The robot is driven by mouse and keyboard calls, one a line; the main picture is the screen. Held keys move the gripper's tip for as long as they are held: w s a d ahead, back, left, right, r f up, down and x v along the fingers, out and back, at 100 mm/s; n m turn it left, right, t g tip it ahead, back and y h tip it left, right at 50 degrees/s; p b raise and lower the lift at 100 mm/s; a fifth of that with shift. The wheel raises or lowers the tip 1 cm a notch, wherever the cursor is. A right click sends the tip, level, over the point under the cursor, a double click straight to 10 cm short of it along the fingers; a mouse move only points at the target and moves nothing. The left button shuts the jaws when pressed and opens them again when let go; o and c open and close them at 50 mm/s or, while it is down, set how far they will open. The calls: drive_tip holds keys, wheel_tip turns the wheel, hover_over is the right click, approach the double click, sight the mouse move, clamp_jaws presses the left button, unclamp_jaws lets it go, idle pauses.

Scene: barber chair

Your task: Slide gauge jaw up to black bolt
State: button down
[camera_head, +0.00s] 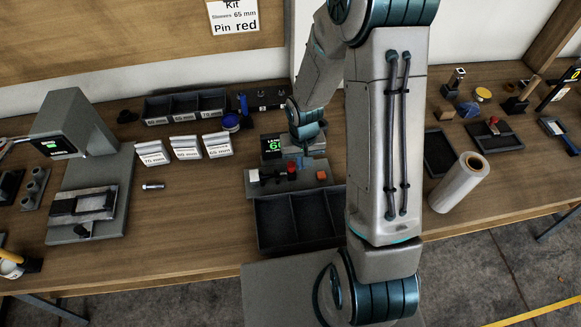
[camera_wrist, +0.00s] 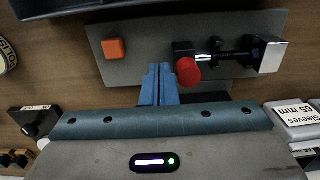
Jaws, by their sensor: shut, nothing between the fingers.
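The gauge is a grey plate (camera_wrist: 130,68) on the bench, and it also shows in the head view (camera_head: 318,184). On it, a dark block with a red knob (camera_wrist: 188,70), seemingly the sliding jaw, stands near the middle. A black bolt (camera_wrist: 236,54) lies between this block and a dark, silver-faced block (camera_wrist: 272,57) at the right. Whether the jaw touches the bolt is unclear. My gripper (camera_wrist: 160,72) is shut and empty, its blue fingertips over the plate just left of the red knob. In the head view my arm partly hides the fingers.
An orange button (camera_wrist: 113,49) is on the plate, left of my fingers. A green-lit display (camera_head: 271,146) stands behind the gauge, and an empty divided tray (camera_head: 262,226) lies in front. Sleeve boxes (camera_head: 187,148) stand left. A silver pin (camera_head: 153,186) lies on open bench.

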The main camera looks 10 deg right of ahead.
drive_tip(key=shift+d, duration=0.2)
wheel_tip(320, 180, up, 8)
drive_tip(key=p, duration=0.5)
drive_tip(key=shift+p, duration=0.35)
drive_tip(key=s+d+r+t+b, duration=0.1)
drive_tip(key=s+r+t+b, duration=0.1)
drive_tip(key=s+r, duration=0.5)
drive_tip(key=s+d+r+t+b, duration=0.1)
drive_tip(key=s+d+r+b, duration=0.1)
drive_tip(key=s+r, duration=0.5)
wheel_tip(320, 180, up, 5)
drive_tip(key=shift+s+r+t+b, duration=0.2)
drive_tip(key=shift+t+b, duration=0.2)
drive_tip(key=shift+b, duration=0.1)
idle(2.7)
